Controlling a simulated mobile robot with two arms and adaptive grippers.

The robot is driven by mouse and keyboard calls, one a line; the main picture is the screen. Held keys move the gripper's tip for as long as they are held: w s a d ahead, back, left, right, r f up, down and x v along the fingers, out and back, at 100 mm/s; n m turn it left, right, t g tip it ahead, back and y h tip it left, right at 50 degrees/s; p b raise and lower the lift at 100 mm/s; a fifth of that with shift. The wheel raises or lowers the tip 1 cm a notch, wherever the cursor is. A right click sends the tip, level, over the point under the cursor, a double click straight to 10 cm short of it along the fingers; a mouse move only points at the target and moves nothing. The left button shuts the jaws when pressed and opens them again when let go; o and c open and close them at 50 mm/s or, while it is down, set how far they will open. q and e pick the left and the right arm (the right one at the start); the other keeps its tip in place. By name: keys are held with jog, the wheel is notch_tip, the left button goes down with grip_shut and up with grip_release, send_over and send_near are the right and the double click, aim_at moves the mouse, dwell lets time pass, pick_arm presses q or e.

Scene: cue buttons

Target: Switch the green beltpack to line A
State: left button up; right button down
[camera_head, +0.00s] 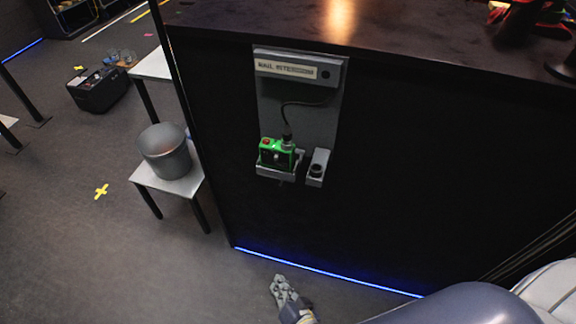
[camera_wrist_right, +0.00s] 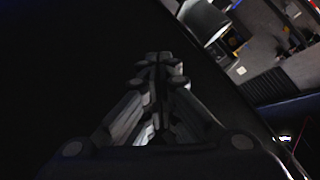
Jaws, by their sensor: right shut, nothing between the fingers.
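The green beltpack (camera_head: 278,154) sits in a grey holder on a wall plate (camera_head: 312,118) fixed to the dark counter's front. A dark cable runs from its top up to a labelled box (camera_head: 298,68). The beltpack shows an orange-red spot at its upper left and a dark face with a small light part; its switch position is too small to read. My right gripper (camera_head: 282,285) is low in the head view, below and apart from the beltpack, shut and empty. In the right wrist view its fingers (camera_wrist_right: 158,75) meet. The left gripper is not in view.
An empty-looking grey holder (camera_head: 317,168) is right of the beltpack. A grey bucket (camera_head: 166,151) stands on a small white table (camera_head: 165,190) at left. The dark counter (camera_head: 430,180) has a blue light strip along its bottom. Open floor (camera_head: 120,260) lies at lower left.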

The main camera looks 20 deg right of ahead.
jog(key=w+d+r+m+t+h, duration=0.1)
jog(key=r+m, duration=0.4)
jog(key=r, duration=0.5)
jog(key=w+d+r+m+t+h, duration=0.2)
jog(key=d+r+m+h, duration=0.2)
jog(key=r, duration=0.6)
jog(key=w+d+r+m+t+h, duration=0.1)
jog(key=w+d+r+m+h, duration=0.1)
jog(key=r+m, duration=0.5)
notch_tip(320, 180, up, 3)
jog(key=shift+w+d+r+t+h+p, duration=0.1)
jog(key=shift+w+d+t+h+p, duration=0.15)
jog(key=shift+d+h, duration=0.4)
jog(key=shift+a, duration=0.2)
jog(key=p, duration=0.4)
send_near(289, 157)
jog(key=w+d, duration=0.4)
jog(key=d, duration=0.1)
jog(key=shift+w+a, duration=0.9)
jog(key=shift+a, duration=0.2)
jog(key=shift+w+a, duration=0.2)
jog(key=shift+a, duration=0.15)
